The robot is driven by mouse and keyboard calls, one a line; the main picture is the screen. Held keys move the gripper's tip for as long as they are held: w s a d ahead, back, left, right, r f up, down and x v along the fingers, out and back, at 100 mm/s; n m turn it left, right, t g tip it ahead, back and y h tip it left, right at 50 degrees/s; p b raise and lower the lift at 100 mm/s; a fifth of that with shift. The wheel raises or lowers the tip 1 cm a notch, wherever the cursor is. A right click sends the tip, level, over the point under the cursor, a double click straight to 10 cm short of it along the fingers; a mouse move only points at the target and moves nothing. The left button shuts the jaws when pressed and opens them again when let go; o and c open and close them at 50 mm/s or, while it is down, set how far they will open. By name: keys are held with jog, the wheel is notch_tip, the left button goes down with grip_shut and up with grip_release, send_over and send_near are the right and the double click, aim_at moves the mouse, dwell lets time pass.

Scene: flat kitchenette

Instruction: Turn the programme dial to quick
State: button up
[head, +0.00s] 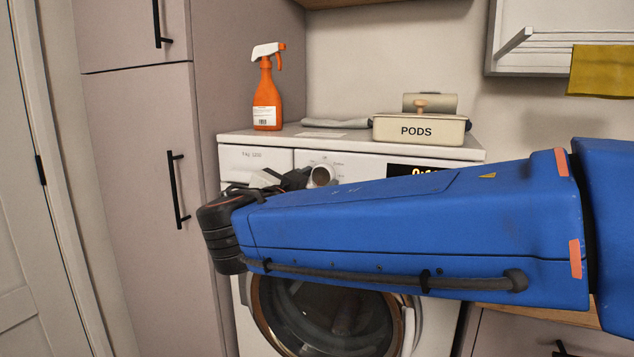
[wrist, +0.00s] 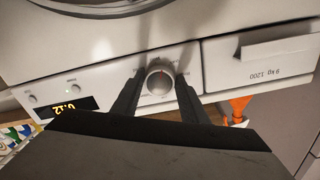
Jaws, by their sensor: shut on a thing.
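The programme dial (head: 321,175) is a round silver knob on the white front panel of the washing machine (head: 258,158). In the wrist view the dial (wrist: 160,80) sits between the two dark fingers of my gripper (wrist: 160,88), which are shut on its sides. A small red mark shows on the dial's face. The tiny labels around the dial are too small to read, so I cannot tell which programme it points at. In the head view my blue arm hides part of the panel and most of the gripper. The lit display (wrist: 72,106) is beside the dial.
The detergent drawer (wrist: 262,57) is beside the dial. The round door (head: 325,318) is below. A tall cupboard (head: 140,170) stands left.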

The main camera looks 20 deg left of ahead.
jog(key=shift+a+f+m, duration=0.1)
jog(key=shift+m, duration=2.1)
jog(key=o, duration=1)
jog(key=s, duration=0.5)
jog(key=s+a, duration=0.1)
jog(key=s, duration=1.1)
jog(key=shift+s+a, duration=0.2)
